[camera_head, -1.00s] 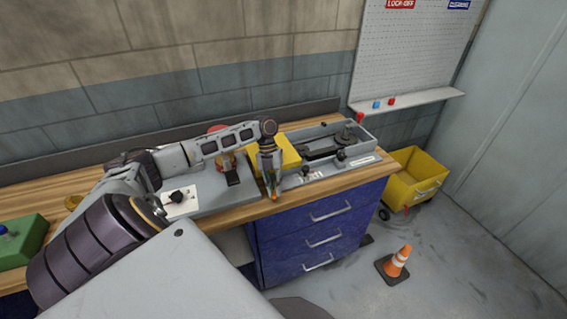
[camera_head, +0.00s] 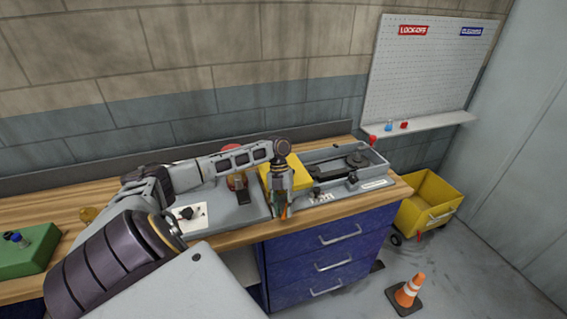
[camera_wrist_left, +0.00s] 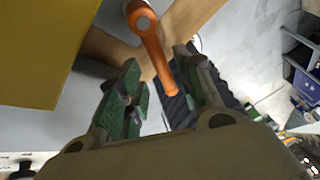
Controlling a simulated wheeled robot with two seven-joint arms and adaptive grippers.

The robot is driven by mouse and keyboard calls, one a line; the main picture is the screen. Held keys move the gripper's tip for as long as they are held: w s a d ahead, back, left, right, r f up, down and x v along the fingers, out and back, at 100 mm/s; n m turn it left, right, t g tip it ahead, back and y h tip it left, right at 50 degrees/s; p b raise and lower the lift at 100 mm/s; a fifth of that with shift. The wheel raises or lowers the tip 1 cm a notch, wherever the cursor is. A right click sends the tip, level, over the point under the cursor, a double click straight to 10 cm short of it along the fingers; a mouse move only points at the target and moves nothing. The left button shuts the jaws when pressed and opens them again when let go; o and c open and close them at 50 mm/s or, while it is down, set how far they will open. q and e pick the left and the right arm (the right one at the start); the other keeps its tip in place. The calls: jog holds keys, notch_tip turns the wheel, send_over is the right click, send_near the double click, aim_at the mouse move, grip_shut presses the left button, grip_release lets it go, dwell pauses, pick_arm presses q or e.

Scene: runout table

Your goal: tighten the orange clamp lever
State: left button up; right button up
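The orange clamp lever (camera_wrist_left: 156,55) shows in the left wrist view, with its round hub at the top and its arm reaching down between my fingers. My left gripper (camera_wrist_left: 158,72) is open, with one green-padded finger on each side of the lever's free end. I see gaps beside the lever, so it does not look gripped. In the head view my left gripper (camera_head: 281,209) points down at the bench's front edge, beside the yellow block (camera_head: 297,172), and mostly hides the lever. My right gripper is not in view.
A grey plate with a dark knob (camera_head: 187,213) lies left of the gripper. A grey tray (camera_head: 375,157) with dark parts stands right. A green box (camera_head: 25,255) sits far left. Blue drawers (camera_head: 330,240) are below. A yellow cart (camera_head: 428,203) and cone (camera_head: 408,290) stand on the floor.

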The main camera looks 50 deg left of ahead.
pick_arm(q)
jog(key=shift+w+d+r, duration=0.1)
jog(key=v, duration=1.1)
jog(key=shift+a+r, duration=0.25)
jog(key=shift+r, duration=0.1)
dwell(0.6)
